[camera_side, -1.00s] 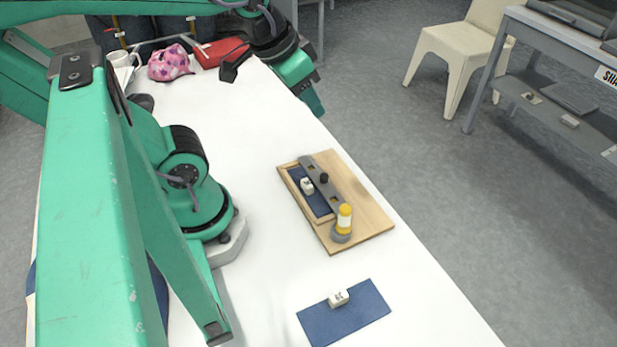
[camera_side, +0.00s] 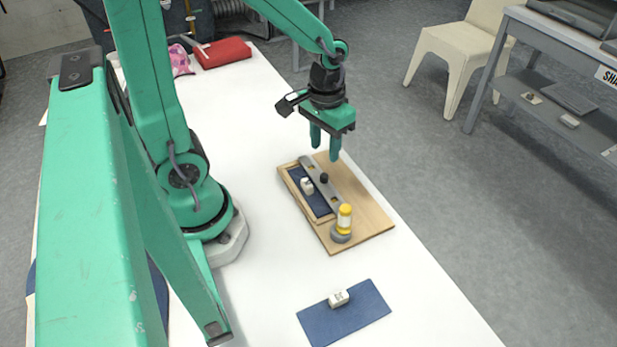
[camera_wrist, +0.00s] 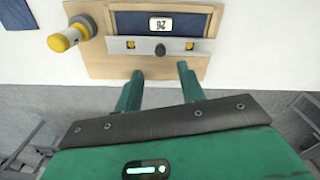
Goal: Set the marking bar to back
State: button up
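The marking bar (camera_side: 321,182) is a grey metal strip with a black knob (camera_side: 324,178), lying on a wooden board (camera_side: 364,208) beside a blue inset. My gripper (camera_side: 325,155) hangs above the far end of the board, pointing down and apart from the bar. In the wrist view its two fingers (camera_wrist: 160,70) are spread with nothing between them.
A yellow-capped cylinder (camera_side: 343,219) stands on a grey round base at the board's near corner. A white block (camera_side: 307,185) sits on the blue inset. Another white block (camera_side: 338,298) lies on a blue mat (camera_side: 345,322). A red case (camera_side: 222,52) is at the far end.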

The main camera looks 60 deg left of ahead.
aim_at(323, 175)
jog(key=shift+f, duration=0.2)
jog(key=shift+f, duration=0.15)
jog(key=shift+f, duration=3.75)
jog(key=shift+c, duration=0.5)
grip_shut()
